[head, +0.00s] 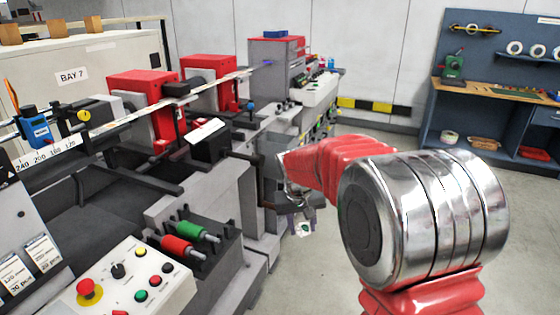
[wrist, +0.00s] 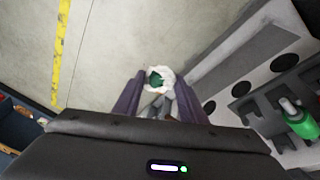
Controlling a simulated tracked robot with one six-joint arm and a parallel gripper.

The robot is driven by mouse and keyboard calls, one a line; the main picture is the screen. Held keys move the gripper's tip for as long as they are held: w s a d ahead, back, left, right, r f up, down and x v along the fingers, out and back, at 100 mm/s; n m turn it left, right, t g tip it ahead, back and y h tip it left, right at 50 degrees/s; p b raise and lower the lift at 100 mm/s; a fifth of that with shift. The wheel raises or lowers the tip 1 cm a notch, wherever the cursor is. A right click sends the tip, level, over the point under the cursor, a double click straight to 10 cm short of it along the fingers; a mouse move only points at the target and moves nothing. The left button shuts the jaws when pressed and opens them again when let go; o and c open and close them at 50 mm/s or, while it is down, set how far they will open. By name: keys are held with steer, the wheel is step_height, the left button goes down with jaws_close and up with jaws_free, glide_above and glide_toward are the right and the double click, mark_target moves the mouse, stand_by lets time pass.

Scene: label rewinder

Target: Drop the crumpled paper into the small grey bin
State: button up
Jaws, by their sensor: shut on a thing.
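The crumpled paper (wrist: 161,73), white with a green patch, sits between the fingertips of my gripper (wrist: 157,84) in the wrist view. The two purple fingers are closed on its sides. In the head view my gripper (head: 303,218) hangs low in front of the machine's side, and the paper (head: 303,229) shows as a small white and green bit at its tip. The floor lies below the paper. I cannot make out the small grey bin in either view.
The label machine (head: 225,190) fills the left and middle, its side close to my gripper. A control panel (head: 135,275) and red and green rollers (head: 190,230) stand at its near side. A blue workbench (head: 490,95) is at the back right. Grey floor (head: 325,275) is open beside the machine.

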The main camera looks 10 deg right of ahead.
stand_by(0.5)
steer(key=shift+f, duration=0.2)
steer(key=s+f, duration=0.4)
steer(key=f, duration=0.6)
steer(key=s+d+f, duration=0.1)
steer(key=s+f, duration=0.3)
steer(key=f, duration=0.6)
steer(key=shift+s+d+f, duration=0.15)
steer(key=shift+s+d, duration=0.1)
steer(key=shift+s, duration=0.05)
